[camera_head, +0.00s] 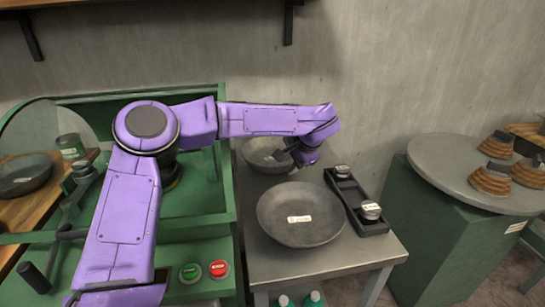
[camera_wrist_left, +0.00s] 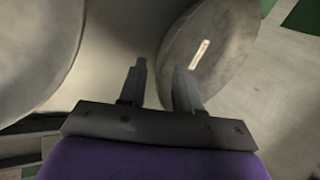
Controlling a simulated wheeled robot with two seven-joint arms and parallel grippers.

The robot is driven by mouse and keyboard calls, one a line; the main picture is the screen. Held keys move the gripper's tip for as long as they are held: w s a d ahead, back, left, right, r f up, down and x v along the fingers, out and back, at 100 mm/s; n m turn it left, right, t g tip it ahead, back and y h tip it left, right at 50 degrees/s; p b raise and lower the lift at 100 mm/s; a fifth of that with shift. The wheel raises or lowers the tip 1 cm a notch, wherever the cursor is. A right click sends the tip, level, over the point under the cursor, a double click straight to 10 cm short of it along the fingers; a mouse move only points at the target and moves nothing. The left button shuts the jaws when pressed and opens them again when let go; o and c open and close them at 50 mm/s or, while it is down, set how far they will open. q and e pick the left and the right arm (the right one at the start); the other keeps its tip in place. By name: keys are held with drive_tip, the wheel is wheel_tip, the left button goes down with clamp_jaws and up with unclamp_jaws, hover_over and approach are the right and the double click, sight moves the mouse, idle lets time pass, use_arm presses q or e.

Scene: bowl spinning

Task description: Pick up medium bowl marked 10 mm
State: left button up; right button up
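Two grey bowls rest on the metal table; their labels are too small to read, so I cannot tell which is marked 10 mm. The front bowl (camera_head: 300,228) is larger, with a pale label in its middle. The back bowl (camera_head: 257,150) is partly hidden by my left gripper (camera_head: 284,154), which reaches down at its right side. In the left wrist view, my left gripper (camera_wrist_left: 161,68) is open and empty. One finger overlaps the rim of a labelled bowl (camera_wrist_left: 228,45); another bowl (camera_wrist_left: 35,50) is cut off at left. My right gripper is not in view.
A dark tray (camera_head: 343,190) with small round weights stands on the table's right side. A green machine (camera_head: 190,232) with green and red buttons is at left, near another bowl (camera_head: 24,174). A round grey stand (camera_head: 440,170) with brown-striped cones is at right.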

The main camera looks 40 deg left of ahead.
use_arm(q)
drive_tip(key=shift+x, duration=0.8)
drive_tip(key=shift+r, duration=0.15)
clamp_jaws()
